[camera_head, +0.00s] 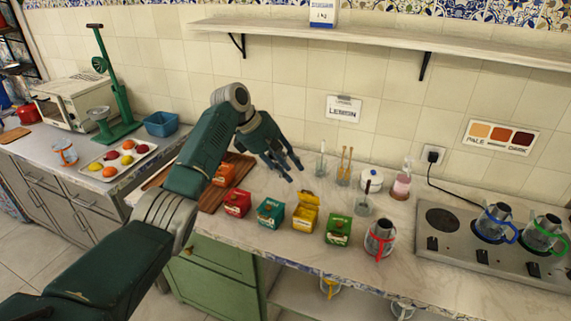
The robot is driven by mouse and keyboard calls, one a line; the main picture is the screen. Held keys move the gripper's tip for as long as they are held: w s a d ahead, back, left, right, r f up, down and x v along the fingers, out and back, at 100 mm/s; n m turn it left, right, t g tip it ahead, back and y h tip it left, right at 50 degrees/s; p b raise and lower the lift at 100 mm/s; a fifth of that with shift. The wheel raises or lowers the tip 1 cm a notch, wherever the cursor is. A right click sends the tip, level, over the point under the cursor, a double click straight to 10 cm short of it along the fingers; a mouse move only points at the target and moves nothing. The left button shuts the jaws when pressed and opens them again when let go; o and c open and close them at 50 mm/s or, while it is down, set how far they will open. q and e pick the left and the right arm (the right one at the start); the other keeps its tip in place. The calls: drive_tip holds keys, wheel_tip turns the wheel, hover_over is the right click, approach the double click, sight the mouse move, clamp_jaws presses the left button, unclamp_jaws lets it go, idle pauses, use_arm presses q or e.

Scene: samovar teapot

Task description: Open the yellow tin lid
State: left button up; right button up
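The yellow tin (305,217) stands on the counter between a teal tin (270,213) and a green tin (338,229). Its lid (308,198) is raised and tilted up at the back. My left gripper (288,166) is above and behind the tins, to the upper left of the yellow tin, apart from it. Its fingers are spread and nothing shows between them. My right gripper is not in view.
A red tin (237,203) and an orange tin (223,174) are at the left. A white sugar bowl (371,180) and glass jars are behind. A stove (459,250) with two pots is at the right.

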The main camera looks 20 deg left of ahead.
use_arm(q)
drive_tip(key=shift+v, duration=0.95)
drive_tip(key=shift+c, duration=0.5)
